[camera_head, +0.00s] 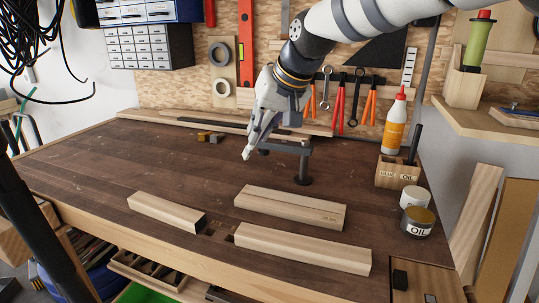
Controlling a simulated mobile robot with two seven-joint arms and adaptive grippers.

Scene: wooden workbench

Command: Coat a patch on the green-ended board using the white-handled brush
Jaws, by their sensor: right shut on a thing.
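My right gripper (260,132) hangs over the back middle of the workbench, its arm reaching in from the top right. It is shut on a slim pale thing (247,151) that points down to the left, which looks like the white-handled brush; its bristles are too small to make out. Three pale boards lie on the bench apart from the gripper: a left one (160,208), a middle one (290,207) and a front one (305,249). The left board's right end looks dark; no green end can be told. My left gripper is not in view.
The bench's left part is clear.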

